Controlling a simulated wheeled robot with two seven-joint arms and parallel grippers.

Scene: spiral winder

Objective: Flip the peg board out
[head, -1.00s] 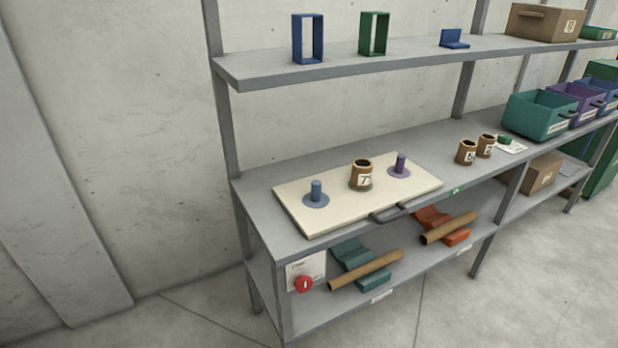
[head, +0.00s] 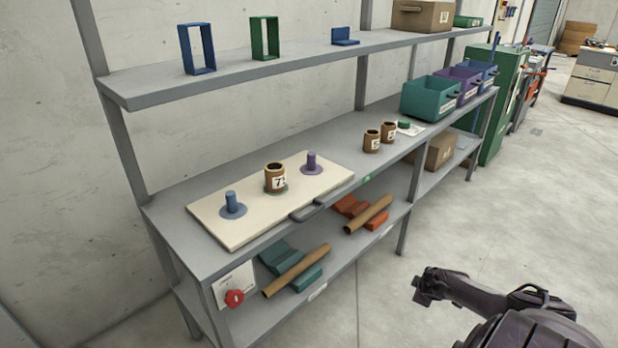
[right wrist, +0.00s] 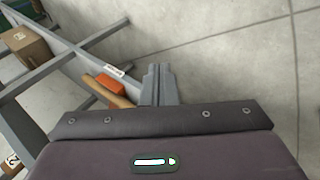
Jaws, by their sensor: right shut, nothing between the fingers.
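The cream peg board (head: 235,225) lies flat on the middle shelf. It has a blue peg (head: 231,203) at its left, a brown spool labelled 7 (head: 275,178) on its middle peg position, and a purple peg (head: 311,162) at its right. A grey handle (head: 308,210) sits at its front edge. My right gripper (head: 428,288) is in the air in front of the shelving, well away from the board. In the right wrist view its fingers (right wrist: 159,80) are together and empty. My left gripper is not in view.
Two brown spools (head: 372,141) and open bins (head: 430,98) stand right of the board. Cardboard tubes (head: 297,270) rest on cradles on the lower shelf, near a red knob (head: 234,298). The upper shelf (head: 240,73) overhangs behind. The floor in front is clear.

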